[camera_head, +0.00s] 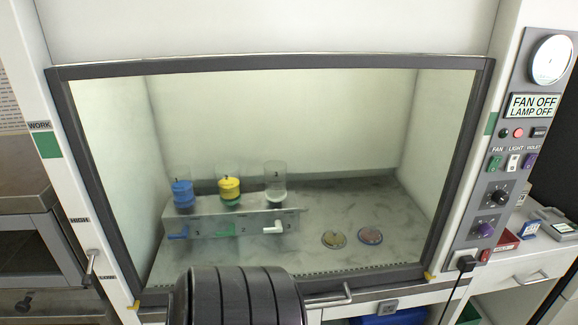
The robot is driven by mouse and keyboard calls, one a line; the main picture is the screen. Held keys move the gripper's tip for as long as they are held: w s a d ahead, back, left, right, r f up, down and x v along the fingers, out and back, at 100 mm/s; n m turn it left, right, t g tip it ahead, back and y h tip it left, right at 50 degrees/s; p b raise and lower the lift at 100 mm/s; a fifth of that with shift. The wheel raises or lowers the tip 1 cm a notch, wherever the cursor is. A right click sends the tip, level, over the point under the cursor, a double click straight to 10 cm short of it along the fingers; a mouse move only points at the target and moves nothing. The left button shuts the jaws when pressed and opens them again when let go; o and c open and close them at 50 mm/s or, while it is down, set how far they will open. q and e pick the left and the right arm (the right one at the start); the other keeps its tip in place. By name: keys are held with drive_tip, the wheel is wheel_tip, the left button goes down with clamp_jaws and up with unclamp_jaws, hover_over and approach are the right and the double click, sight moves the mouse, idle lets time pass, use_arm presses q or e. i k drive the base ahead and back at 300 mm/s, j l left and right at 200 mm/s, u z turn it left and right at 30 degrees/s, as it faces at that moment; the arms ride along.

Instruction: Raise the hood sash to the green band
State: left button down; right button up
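The hood sash is a glass pane in a dark grey frame (270,66) that spans the front of the hood. Its bottom rail (375,284) is low, close to the front edge of the hood, with a small yellow mark at the left corner (137,305) and one at the right corner (429,276). A pale bar handle (330,298) shows at the bottom rail. A green band (47,145) is on the left post under the label WORK, well above the yellow marks. Another green patch (491,123) is on the right post. Neither gripper shows.
Behind the glass stand a rack (250,223) with blue, yellow and clear containers, and two dishes (370,236). A control panel (508,150) reads FAN OFF, LAMP OFF. A black cord (453,293) hangs at right. A dark ribbed part, seemingly mine, covers the bottom middle.

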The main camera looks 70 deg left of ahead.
sight(58, 77)
drive_tip(key=k+l+u, duration=0.1)
drive_tip(key=u, duration=2.1)
